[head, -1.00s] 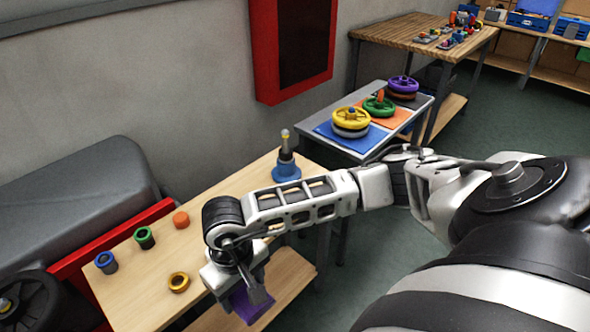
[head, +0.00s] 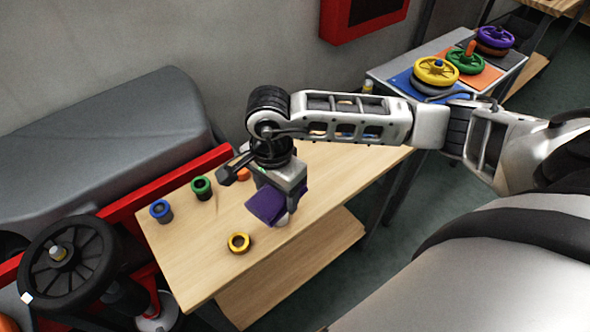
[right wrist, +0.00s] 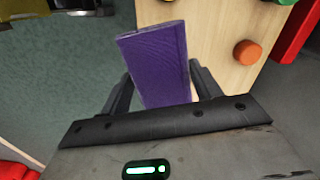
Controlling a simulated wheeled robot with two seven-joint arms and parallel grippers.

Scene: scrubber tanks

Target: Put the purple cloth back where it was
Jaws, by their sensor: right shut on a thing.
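The purple cloth (head: 266,205) is a folded, flat-looking piece held in my right gripper (head: 271,207). In the right wrist view the cloth (right wrist: 155,62) stands out between the two black fingers (right wrist: 162,88), partly over the bench top and partly over the floor. I cannot tell whether it touches the bench. My left gripper is not in view.
A grey cart behind carries yellow (head: 436,71), green (head: 465,62) and purple (head: 495,38) wheels. The bench's right part is mostly clear.

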